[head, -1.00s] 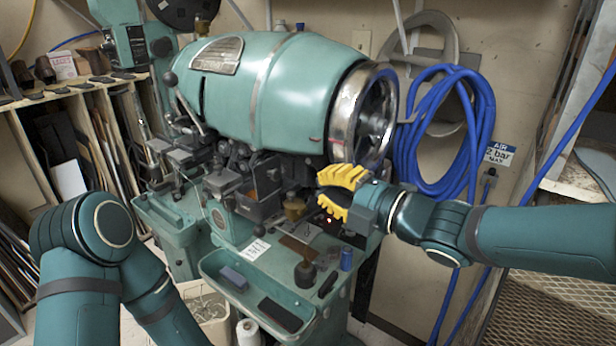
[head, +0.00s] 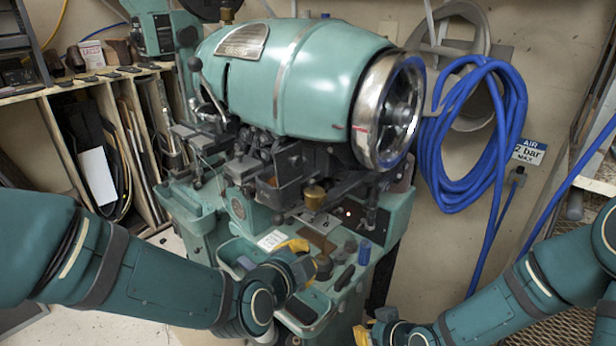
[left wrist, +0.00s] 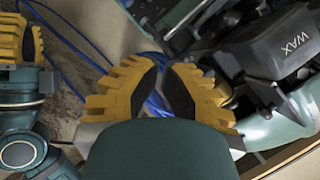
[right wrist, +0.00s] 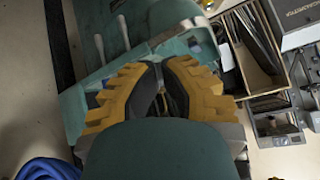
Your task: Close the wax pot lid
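A small dark open-topped box (head: 283,188) with a brownish inside sits under the teal machine's drum in the head view; it looks like the wax pot. A black part marked WAX (left wrist: 288,48) shows large at the upper right of the left wrist view. I cannot tell whether that face is lid or wall. My left gripper (head: 303,262) is in front of and below the box, over the machine's front tray, apart from the box.
A brass pot (head: 314,196) stands right beside the dark box. The tray (head: 318,322) holds small tools, with a blue spool (head: 364,252) nearby. The handwheel (head: 390,112) overhangs on the right. Blue hose (head: 455,175) hangs on the wall; wooden shelving stands left.

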